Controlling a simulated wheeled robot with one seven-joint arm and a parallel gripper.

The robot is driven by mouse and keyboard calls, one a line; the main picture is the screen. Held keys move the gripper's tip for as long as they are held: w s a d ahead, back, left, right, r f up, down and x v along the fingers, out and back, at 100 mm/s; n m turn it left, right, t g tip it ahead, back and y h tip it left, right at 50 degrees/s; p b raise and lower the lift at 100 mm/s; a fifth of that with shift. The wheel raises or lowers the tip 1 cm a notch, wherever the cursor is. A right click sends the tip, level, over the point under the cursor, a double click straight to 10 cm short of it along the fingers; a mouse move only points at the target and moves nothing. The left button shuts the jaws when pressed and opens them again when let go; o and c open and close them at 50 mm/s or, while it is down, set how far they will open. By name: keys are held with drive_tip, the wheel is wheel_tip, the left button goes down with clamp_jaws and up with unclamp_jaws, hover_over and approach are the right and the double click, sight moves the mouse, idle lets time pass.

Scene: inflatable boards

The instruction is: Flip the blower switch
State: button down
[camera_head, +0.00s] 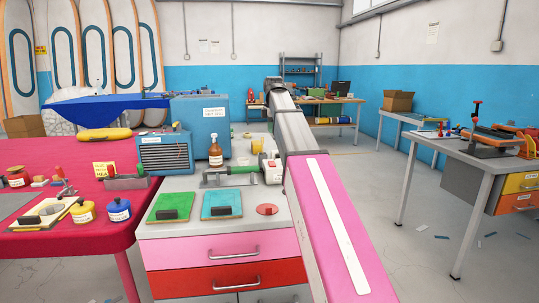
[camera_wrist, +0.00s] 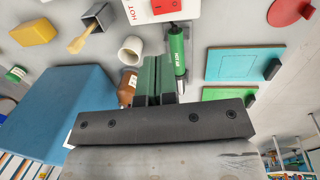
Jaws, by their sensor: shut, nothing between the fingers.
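A white box with a red rocker switch (camera_wrist: 166,5) and the printed word HOT shows at the top edge of the wrist view, partly cut off. In the head view the white box (camera_head: 272,172) stands on the grey counter just left of my arm, beside the green hot-air tool (camera_head: 232,170). That tool (camera_wrist: 178,52) also shows in the wrist view, labelled HOT AIR. My gripper (camera_wrist: 157,60) is shut and empty, pointing toward the box, with the switch beyond its fingertips. I see no contact with the switch. In the head view my fingers cannot be made out.
The counter holds a brown bottle (camera_head: 215,152), a blue cabinet (camera_head: 201,122), a green board (camera_head: 171,206), a blue board (camera_head: 222,204) and a red disc (camera_head: 267,209). A pink-red table (camera_head: 70,255) stands left. Open floor (camera_head: 400,270) lies right of my arm.

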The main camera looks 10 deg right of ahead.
sight(271, 162)
drive_tip(key=shift+w, duration=0.25)
drive_tip(key=f, duration=0.4)
drive_tip(key=w+f, duration=0.1)
drive_tip(key=f, duration=0.4)
drive_tip(key=w+f, duration=0.1)
drive_tip(key=f, duration=0.4)
drive_tip(key=shift+f, duration=0.2)
idle(0.3)
drive_tip(key=shift+s, duration=0.1)
